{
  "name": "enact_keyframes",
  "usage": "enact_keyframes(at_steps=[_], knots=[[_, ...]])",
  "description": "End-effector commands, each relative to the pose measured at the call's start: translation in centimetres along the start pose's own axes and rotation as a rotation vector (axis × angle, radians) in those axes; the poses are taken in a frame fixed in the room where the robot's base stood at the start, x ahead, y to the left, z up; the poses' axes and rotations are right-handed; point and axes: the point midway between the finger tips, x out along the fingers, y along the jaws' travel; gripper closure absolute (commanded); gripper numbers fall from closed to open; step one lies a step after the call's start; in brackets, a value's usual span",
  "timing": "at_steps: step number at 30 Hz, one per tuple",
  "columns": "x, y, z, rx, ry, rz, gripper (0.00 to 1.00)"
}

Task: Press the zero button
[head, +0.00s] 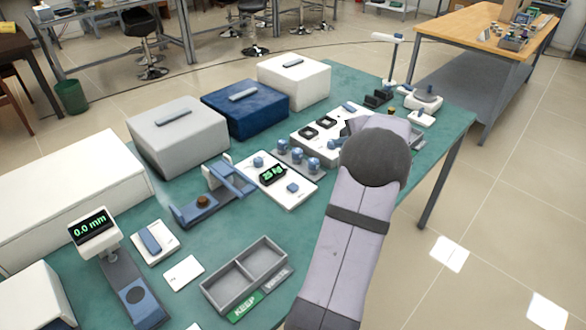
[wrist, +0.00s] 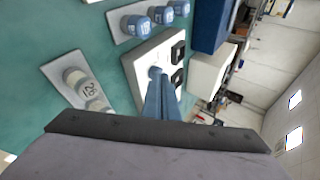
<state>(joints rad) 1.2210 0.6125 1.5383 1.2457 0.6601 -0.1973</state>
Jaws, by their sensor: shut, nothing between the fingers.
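My gripper (wrist: 160,82) is shut and empty, its blue-grey fingers pointing at a white panel (wrist: 143,58) in the wrist view. The panel has two dark square pads (wrist: 178,52) beside the fingertips. A small rounded blue part (wrist: 154,71) shows at the fingertips; I cannot tell whether they touch it. No label reading zero is legible on any button.
A white unit with a green display (head: 272,175) lies in front, with blue weights (head: 298,156) beside it. Large white, blue (head: 245,108) and grey boxes line the back. A gauge reading 0.0 mm (head: 92,230) and a divided grey tray (head: 245,276) are on the left.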

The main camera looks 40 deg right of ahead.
Motion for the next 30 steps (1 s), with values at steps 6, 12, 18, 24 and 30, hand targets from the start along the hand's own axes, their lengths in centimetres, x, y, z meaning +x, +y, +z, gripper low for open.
enact_keyframes(at_steps=[6, 12, 18, 24, 30], knots=[[-1.5, -1.5, 5.1, 0.133, -0.141, 0.077, 1.00], [-2.8, -1.9, 9.6, 0.253, -0.255, 0.159, 1.00], [-4.2, -1.9, 13.1, 0.347, -0.336, 0.233, 1.00], [-4.9, -1.8, 15.0, 0.399, -0.379, 0.278, 1.00], [-5.1, -1.6, 15.5, 0.414, -0.390, 0.291, 1.00]])
